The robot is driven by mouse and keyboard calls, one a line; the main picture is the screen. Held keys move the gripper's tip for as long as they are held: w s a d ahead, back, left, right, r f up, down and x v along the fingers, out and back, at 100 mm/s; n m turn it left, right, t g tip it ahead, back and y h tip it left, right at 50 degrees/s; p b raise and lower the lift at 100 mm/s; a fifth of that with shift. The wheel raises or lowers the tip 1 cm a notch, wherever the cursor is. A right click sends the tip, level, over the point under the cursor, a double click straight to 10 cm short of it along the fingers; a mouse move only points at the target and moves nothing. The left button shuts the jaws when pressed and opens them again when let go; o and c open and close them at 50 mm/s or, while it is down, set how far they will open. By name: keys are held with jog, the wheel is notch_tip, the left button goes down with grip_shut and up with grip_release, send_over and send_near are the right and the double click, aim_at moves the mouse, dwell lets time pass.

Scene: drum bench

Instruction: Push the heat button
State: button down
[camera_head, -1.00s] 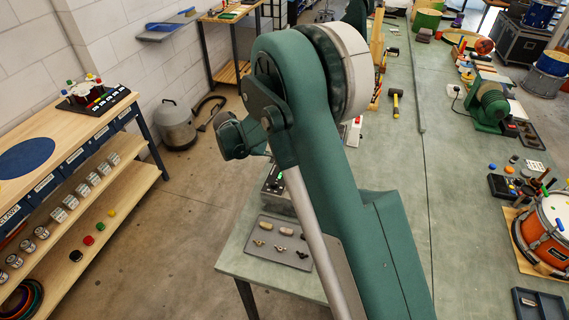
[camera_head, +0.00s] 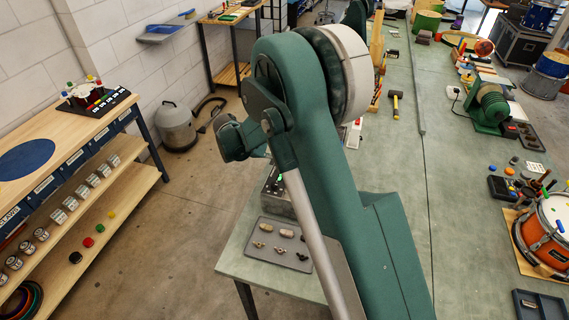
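I cannot make out which thing is the heat button. A dark box with a small green light (camera_head: 272,186) stands on the green bench, just left of my arm and partly hidden by it. A red and white item (camera_head: 354,134) shows on the bench at the right edge of my arm, also partly covered. My large green arm fills the middle of the view and hides part of the bench behind it. My gripper does not show, so I cannot see where it is relative to any button.
A grey tray with small parts (camera_head: 279,243) lies at the bench's near left corner. A hammer (camera_head: 397,103), a green machine (camera_head: 491,106) and an orange drum (camera_head: 546,236) stand to the right. A wooden shelf bench (camera_head: 112,180) is at left, with open floor between.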

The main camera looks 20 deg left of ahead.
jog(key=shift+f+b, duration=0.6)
jog(key=shift+b, duration=0.05)
dwell(1.0)
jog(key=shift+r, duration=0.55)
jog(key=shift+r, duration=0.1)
dwell(0.4)
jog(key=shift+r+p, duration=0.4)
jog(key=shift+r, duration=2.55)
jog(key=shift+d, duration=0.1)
